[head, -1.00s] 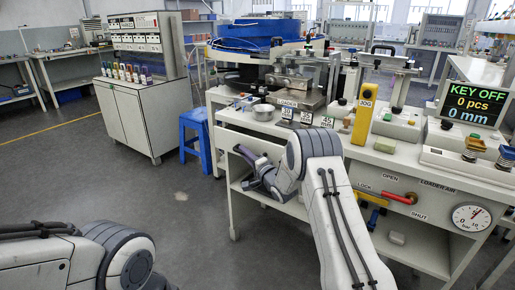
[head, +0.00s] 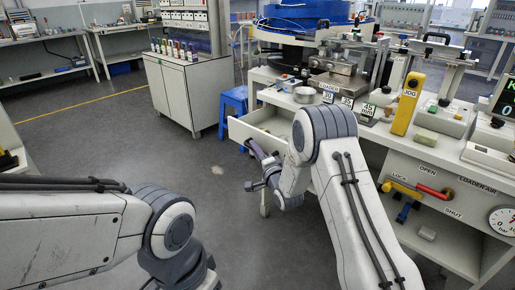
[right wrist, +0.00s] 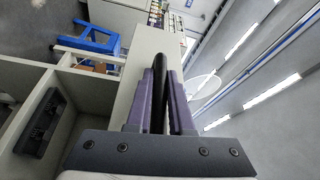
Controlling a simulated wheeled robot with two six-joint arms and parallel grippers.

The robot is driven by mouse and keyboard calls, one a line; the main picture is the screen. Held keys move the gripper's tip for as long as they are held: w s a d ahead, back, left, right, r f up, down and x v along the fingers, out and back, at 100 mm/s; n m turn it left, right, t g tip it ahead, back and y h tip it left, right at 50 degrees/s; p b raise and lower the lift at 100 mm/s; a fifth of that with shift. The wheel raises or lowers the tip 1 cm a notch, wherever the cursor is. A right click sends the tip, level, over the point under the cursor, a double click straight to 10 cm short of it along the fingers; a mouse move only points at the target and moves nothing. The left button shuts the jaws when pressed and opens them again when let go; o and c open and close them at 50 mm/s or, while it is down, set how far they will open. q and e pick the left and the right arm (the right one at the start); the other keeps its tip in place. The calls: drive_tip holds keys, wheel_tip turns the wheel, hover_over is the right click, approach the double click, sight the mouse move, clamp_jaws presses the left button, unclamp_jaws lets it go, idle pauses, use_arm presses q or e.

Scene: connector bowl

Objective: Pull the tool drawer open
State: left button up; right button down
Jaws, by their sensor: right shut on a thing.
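The tool drawer (head: 242,130) stands pulled out from the left part of the workbench, with part of its inside showing. My right gripper (head: 254,150) is at the drawer's front, and my right arm hides much of the drawer. In the right wrist view, my right gripper's purple fingers (right wrist: 163,95) are shut on the dark handle bar (right wrist: 161,68) of the drawer. The drawer's open inside shows at the left of that view, with a dark object (right wrist: 40,120) in it. My left arm shows at lower left in the head view, but its fingertips are out of view.
A blue stool (head: 232,104) stands just behind the drawer. A white cabinet (head: 186,95) with bottles on top is farther back. The bench carries a yellow JOG box (head: 407,104), and a red lever (head: 433,192) is on its front. Open floor lies left of the drawer.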

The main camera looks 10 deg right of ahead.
drive_tip(key=c, duration=0.8)
unclamp_jaws()
drive_tip(key=shift+d, duration=0.1)
drive_tip(key=shift+s, duration=0.1)
drive_tip(key=p+v, duration=0.1)
drive_tip(key=v, duration=0.9)
drive_tip(key=shift+s, duration=0.15)
drive_tip(key=shift+f, duration=0.1)
